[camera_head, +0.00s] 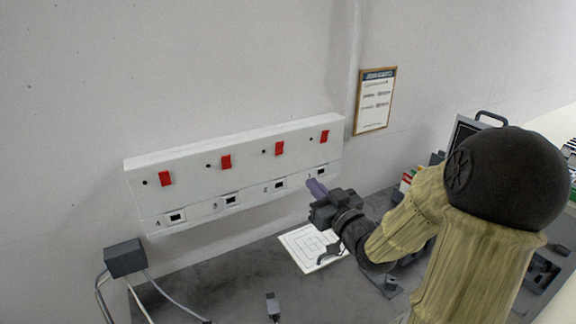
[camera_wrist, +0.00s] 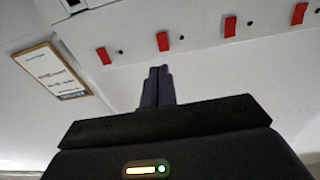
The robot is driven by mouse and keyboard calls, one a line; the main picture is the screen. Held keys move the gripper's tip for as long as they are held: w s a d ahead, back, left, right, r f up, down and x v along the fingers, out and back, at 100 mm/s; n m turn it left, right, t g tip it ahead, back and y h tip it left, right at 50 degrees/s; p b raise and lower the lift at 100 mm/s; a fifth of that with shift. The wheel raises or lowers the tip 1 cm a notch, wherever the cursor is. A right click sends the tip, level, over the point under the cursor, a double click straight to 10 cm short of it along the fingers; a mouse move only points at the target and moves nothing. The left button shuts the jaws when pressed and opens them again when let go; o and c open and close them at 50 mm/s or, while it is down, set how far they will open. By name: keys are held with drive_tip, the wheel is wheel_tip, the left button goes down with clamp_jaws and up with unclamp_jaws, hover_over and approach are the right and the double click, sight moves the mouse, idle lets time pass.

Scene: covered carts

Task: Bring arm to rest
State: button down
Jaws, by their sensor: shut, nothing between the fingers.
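My gripper (camera_head: 316,186) is at the end of my arm, in front of the right part of a white wall panel (camera_head: 240,172). The gripper's purple fingers are shut with nothing between them; they also show closed together in the wrist view (camera_wrist: 157,86). The panel carries several red switches, such as the one at its right end (camera_head: 325,136), and several dark sockets below them. The fingertips appear close to the rightmost sockets in the head view; I cannot tell whether they touch the panel.
A dark table (camera_head: 225,270) lies below the panel. On it are a white sheet with a printed square pattern (camera_head: 303,241), a small grey plug-like piece (camera_head: 272,306) and a grey box with cables (camera_head: 125,258). A framed notice (camera_head: 374,101) hangs on the wall. Equipment crowds the right side.

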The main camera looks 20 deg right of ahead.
drive_tip(key=s+a+f+g+h+p, duration=0.1)
drive_tip(key=a+f+g+h, duration=0.1)
drive_tip(key=f+g, duration=0.25)
drive_tip(key=s+a+f+g+h, duration=0.2)
drive_tip(key=f+g, duration=0.1)
drive_tip(key=f, duration=0.2)
drive_tip(key=s+a+f+m+g, duration=0.1)
drive_tip(key=s+a+f+g, duration=0.1)
drive_tip(key=s+g, duration=0.2)
drive_tip(key=s+a+f+m+g+p, duration=0.1)
drive_tip(key=s+a+f+g, duration=0.1)
drive_tip(key=s, duration=0.8)
drive_tip(key=a+g, duration=0.1)
drive_tip(key=g, duration=0.1)
drive_tip(key=shift+s+f+g, duration=0.15)
drive_tip(key=shift+f+g, duration=0.05)
drive_tip(key=shift+g, duration=0.15)
